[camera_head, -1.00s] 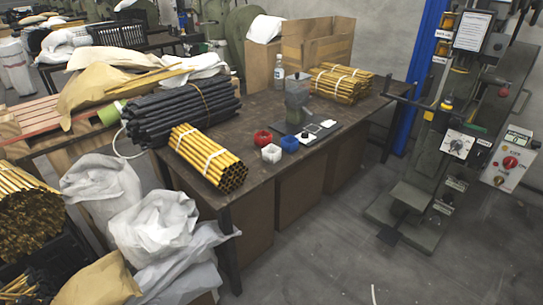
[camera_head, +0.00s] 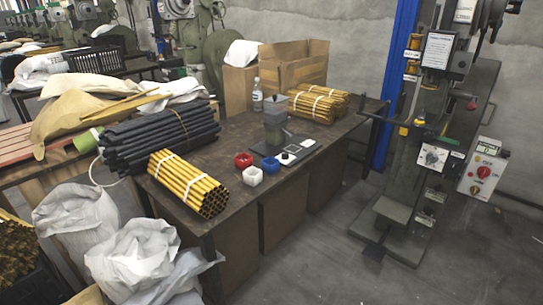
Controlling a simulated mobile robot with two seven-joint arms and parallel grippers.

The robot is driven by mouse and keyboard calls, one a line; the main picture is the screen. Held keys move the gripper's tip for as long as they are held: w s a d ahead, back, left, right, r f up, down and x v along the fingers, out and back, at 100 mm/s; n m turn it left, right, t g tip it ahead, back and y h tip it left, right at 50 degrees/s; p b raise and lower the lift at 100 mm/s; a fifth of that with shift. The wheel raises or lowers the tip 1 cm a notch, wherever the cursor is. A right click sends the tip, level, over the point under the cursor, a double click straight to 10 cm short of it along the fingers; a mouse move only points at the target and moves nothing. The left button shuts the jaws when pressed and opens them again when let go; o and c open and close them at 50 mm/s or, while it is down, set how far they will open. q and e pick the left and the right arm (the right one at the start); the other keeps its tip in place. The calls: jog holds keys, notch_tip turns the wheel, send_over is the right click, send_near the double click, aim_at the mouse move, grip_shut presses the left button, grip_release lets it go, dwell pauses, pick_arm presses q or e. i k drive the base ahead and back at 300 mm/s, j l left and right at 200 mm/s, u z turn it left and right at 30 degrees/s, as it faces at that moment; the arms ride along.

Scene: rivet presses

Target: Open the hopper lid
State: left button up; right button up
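A small grey hopper-like container (camera_head: 275,115) stands upright on the dark work table (camera_head: 222,190), behind a flat grey device. Its top (camera_head: 276,103) looks closed, but it is too small to tell the lid's edge. On the right stands a tall rivet press (camera_head: 440,140) with a control box and a red knob; no clear hopper lid can be made out on it. Neither of my grippers is in view.
Brass rod bundles (camera_head: 187,183) and black rods (camera_head: 160,135) lie on the table. A bottle (camera_head: 257,95) and cardboard box (camera_head: 290,65) stand behind. White sacks (camera_head: 135,260) fill the front left.

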aim_at(276, 98)
jog(key=i+l+u, duration=0.15)
jog(key=i+l, duration=0.5)
jog(key=i, duration=0.15)
